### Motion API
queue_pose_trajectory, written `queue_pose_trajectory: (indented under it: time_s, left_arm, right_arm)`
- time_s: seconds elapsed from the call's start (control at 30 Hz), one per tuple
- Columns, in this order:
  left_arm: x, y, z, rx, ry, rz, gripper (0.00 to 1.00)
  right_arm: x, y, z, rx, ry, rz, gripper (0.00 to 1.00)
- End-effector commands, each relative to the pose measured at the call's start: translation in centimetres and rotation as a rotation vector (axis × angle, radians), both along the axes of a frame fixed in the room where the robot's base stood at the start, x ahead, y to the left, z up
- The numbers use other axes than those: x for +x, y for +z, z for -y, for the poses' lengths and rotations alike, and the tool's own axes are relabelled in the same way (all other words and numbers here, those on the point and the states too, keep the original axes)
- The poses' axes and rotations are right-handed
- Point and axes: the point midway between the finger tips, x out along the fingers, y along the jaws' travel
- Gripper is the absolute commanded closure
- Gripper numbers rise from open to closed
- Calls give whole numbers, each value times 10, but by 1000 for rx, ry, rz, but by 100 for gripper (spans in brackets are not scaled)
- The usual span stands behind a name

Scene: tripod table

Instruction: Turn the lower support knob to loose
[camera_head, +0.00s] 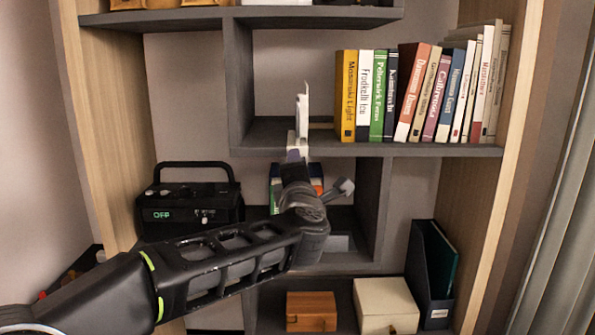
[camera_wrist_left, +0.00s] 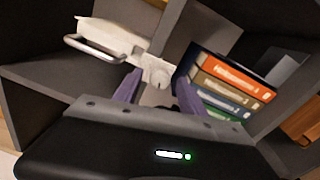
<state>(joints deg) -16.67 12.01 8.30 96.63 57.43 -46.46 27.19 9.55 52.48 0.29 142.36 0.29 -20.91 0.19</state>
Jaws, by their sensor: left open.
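A tall, thin white support (camera_head: 302,112) rises above my left wrist in the head view, seen nearly edge-on. In the left wrist view the white support (camera_wrist_left: 112,38) runs from the upper left with a metal loop on its side. Its lower end has a pale rounded knob-like part (camera_wrist_left: 157,74). My left gripper (camera_wrist_left: 158,84) is open, with that part between its purple fingertips in the picture. I cannot tell whether the fingers touch it. My right gripper is not in view.
Upright books (camera_head: 425,92) fill the shelf at the upper right. A few books (camera_wrist_left: 232,88) stand close beside my fingers. A black box reading OFF (camera_head: 190,205) stands left. A wooden box (camera_head: 311,311), a cream box (camera_head: 386,304) and a black file holder (camera_head: 430,275) are lower down.

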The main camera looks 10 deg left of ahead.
Motion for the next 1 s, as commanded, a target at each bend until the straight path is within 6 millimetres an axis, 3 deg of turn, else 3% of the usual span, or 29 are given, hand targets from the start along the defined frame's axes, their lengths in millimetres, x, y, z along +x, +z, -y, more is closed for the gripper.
queue_pose_trajectory:
  time_s: [0.27,0.7,1.0]
  left_arm:
    - [-4,1,1,0,-1,1,52]
    - [-64,-2,18,0,-1,0,52]
    - [-75,-4,21,0,0,0,52]
  right_arm:
    - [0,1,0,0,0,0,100]
    - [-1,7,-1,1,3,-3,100]
    - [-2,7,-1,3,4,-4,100]
